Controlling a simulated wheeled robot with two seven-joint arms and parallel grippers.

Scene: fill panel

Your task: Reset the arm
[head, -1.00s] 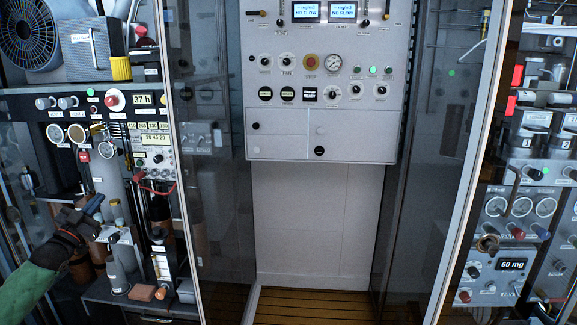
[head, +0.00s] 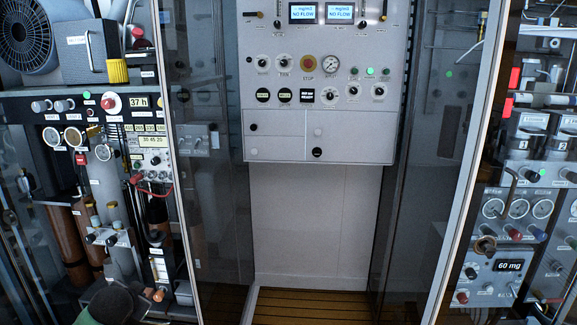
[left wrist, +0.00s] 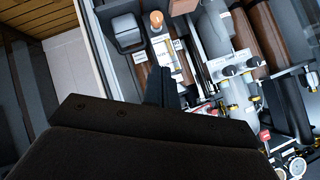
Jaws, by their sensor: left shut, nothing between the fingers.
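My left arm enters the head view at the bottom left edge, with a bit of green sleeve and the dark wrist showing low in front of the left equipment rack (head: 72,105). Its fingers cannot be made out clearly there. In the left wrist view my left gripper (left wrist: 158,86) shows as dark fingers held together, shut and empty. It points toward the lower part of the rack, near a small orange-topped cylinder (left wrist: 156,20). I cannot tell whether it touches anything. My right gripper is not in view.
A central panel (head: 275,122) with gauges, knobs and a red stop button stands behind open glass doors. A right rack (head: 515,175) holds gauges and a "60 mg" display. Brown cylinders (head: 75,232) stand at the left. The slatted floor (head: 310,305) below the panel is clear.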

